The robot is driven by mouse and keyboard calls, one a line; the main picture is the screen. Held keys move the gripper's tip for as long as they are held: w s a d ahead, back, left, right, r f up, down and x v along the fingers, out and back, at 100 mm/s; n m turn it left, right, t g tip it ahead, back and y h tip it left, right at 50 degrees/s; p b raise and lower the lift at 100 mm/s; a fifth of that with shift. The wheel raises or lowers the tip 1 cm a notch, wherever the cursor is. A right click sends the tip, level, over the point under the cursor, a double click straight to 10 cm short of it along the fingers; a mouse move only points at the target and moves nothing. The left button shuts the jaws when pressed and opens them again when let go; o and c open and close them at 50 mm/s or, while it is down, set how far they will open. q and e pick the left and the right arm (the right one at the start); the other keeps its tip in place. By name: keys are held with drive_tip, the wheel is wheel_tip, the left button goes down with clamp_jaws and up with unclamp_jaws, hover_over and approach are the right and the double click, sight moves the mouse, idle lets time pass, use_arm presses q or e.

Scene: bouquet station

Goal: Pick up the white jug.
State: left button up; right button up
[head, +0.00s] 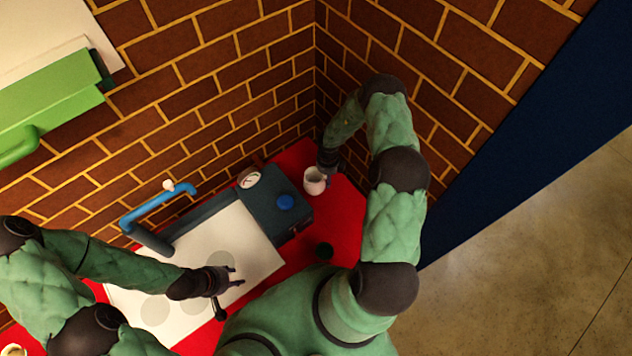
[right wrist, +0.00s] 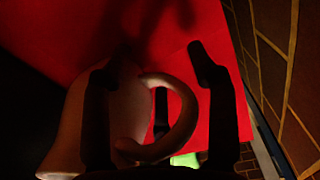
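The white jug (head: 315,183) stands on the red counter (head: 346,216) near the brick corner in the head view. In the right wrist view the jug (right wrist: 135,105) fills the left and middle, with its curved handle (right wrist: 187,118) toward the right. My right gripper (head: 327,163) is at the jug's far side; in the wrist view (right wrist: 158,105) its fingers are apart. One finger overlaps the jug body and the other is right of the handle, so the handle lies between them. Contact cannot be told. My left gripper (head: 231,291) is open and empty above the white panel (head: 262,262).
A dark box (head: 272,198) with a gauge and blue knob stands left of the jug. A blue faucet (head: 155,205) is behind the panel. Brick walls close off the corner behind the jug.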

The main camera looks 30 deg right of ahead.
clamp_jaws()
drive_tip(key=shift+r, duration=0.2)
